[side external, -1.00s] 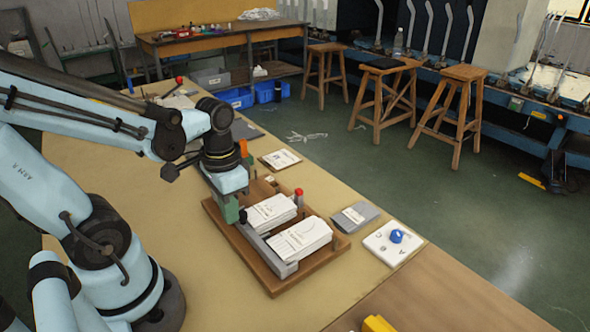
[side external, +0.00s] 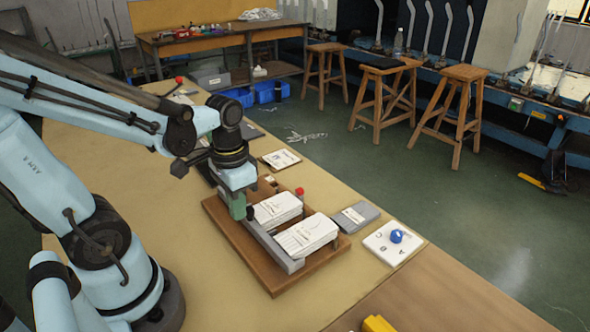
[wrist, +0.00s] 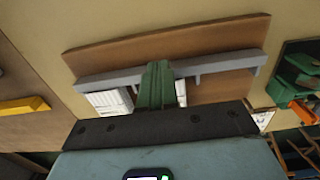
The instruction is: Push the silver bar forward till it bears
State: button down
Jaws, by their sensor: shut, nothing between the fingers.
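The silver bar (side external: 268,243) lies across the brown wooden board (side external: 272,284), along the near side of two white stacks, the near stack (side external: 306,235) and the far stack (side external: 277,208). The bar looks close against them; exact contact is unclear. My gripper (side external: 241,212) is down at the far part of the bar. In the wrist view, its green fingers (wrist: 157,72) are together and overlap the middle of the silver bar (wrist: 222,62). Parts of the white stacks (wrist: 110,101) show on both sides of the fingers. Whether the fingertips touch the bar cannot be told.
A red knob (side external: 299,191) stands at the board's far side. Right of the board are a grey block (side external: 358,216) and a white plate (side external: 380,250) with a blue knob (side external: 397,236). A labelled card (side external: 281,159) lies beyond. The tabletop left of the board is clear.

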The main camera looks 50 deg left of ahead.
jog(key=shift+w, duration=0.3)
dwell(0.5)
jog(key=shift+s, duration=0.15)
jog(key=shift+s, duration=0.5)
notch_tip(320, 180, up, 7)
dwell(0.8)
jog(key=w+d+t, duration=0.5)
jog(key=w+t, duration=0.1)
jog(key=t, duration=0.1)
jog(key=shift+w, duration=0.3)
dwell(0.4)
